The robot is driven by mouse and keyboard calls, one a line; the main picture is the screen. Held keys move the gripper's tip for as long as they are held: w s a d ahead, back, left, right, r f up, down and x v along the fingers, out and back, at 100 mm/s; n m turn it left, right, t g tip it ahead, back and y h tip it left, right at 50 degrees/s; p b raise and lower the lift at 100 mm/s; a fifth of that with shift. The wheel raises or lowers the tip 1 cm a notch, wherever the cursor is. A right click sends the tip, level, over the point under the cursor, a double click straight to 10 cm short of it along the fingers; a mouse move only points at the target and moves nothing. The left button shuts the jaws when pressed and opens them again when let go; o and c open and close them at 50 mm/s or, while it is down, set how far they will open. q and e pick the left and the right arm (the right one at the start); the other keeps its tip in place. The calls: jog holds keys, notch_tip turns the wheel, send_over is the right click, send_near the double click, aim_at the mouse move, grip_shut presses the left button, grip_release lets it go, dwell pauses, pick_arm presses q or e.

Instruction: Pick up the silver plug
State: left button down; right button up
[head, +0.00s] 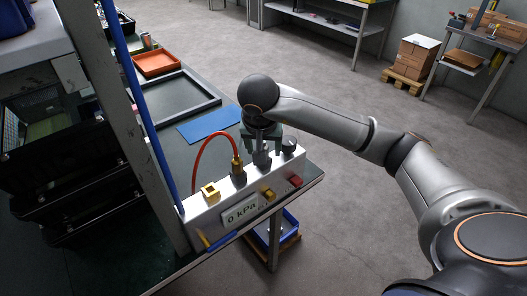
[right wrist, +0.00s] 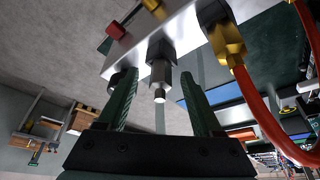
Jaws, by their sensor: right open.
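The silver plug (right wrist: 160,78) is a small stepped metal cylinder in the right wrist view. It sits on a dark grey fitting on the white pressure box (head: 227,205). In the head view the fitting (head: 262,159) shows below my right gripper (head: 263,139), and the plug itself is mostly hidden. My right gripper is open. In the wrist view its two green fingers (right wrist: 158,88) stand on either side of the plug, with gaps between. My left gripper is not in view.
A brass connector (head: 237,164) with a red hose stands close beside the plug. A black knob (head: 289,146) is on its other side. The box has a "0 kPa" display (head: 240,209), a red button (head: 295,181) and a yellow one. A blue mat (head: 208,124) and dark tray (head: 178,104) lie behind.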

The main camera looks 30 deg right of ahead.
grip_shut()
dwell(0.4)
